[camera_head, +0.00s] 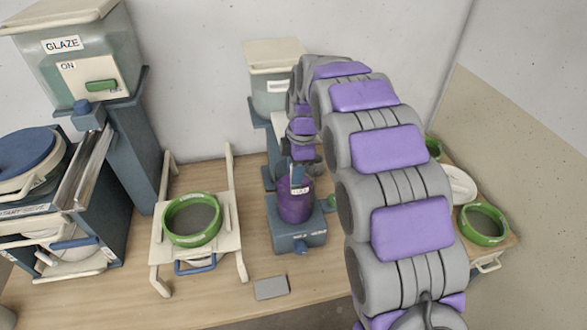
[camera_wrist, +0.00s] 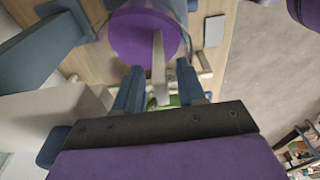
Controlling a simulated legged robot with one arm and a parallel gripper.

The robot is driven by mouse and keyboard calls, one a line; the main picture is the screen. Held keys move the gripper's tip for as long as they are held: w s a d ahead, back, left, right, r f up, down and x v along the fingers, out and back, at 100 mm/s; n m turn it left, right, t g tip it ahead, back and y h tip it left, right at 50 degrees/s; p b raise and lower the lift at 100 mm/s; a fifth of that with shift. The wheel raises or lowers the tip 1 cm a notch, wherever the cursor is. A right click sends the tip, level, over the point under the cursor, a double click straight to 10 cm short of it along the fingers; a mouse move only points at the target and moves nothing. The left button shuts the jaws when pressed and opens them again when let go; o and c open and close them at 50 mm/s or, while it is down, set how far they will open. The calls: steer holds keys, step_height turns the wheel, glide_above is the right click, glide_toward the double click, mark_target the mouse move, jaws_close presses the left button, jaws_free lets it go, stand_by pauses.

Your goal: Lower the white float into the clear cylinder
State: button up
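My gripper (camera_wrist: 159,66) is at the back middle of the table, low over a purple round vessel (camera_wrist: 128,38). In the head view this purple vessel (camera_head: 296,205) stands on a blue-grey base, with a small pale label near its top. A narrow white piece (camera_wrist: 159,60) runs between my two blue fingers in the wrist view and overlaps the purple surface. I cannot tell for certain that it is the float. The fingers stand apart, with a gap visible beside the white piece. No plainly clear cylinder can be made out; my arm hides part of the right side.
A white stand with a green-rimmed sieve (camera_head: 191,221) is left of the vessel. A glaze dispenser (camera_head: 85,62) stands at the left, and a smaller pale container (camera_head: 270,90) behind. Another green ring (camera_head: 483,225) is at the right. A grey plate (camera_head: 271,288) lies near the front.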

steer(key=shift+d, duration=0.1)
steer(key=shift+d+r+p, duration=0.9)
steer(key=shift+r+p, duration=0.75)
steer(key=shift+r, duration=6.95)
steer(key=s+d+f+m, duration=0.1)
steer(key=s+d+m, duration=0.4)
steer(key=s, duration=0.3)
steer(key=s+d+m, duration=0.4)
steer(key=s+m, duration=0.2)
steer(key=s, duration=0.3)
steer(key=s+d+f+m, duration=0.2)
steer(key=s+f+m, duration=0.1)
steer(key=s, duration=0.4)
steer(key=s+d+f+m+g+h, duration=0.1)
steer(key=s+d+f+m, duration=0.1)
steer(key=s, duration=0.6)
steer(key=s+d+f+m, duration=0.2)
steer(key=s+f+m, duration=0.2)
steer(key=s, duration=0.4)
steer(key=shift+f+m, duration=0.35)
steer(key=shift+m, duration=0.25)
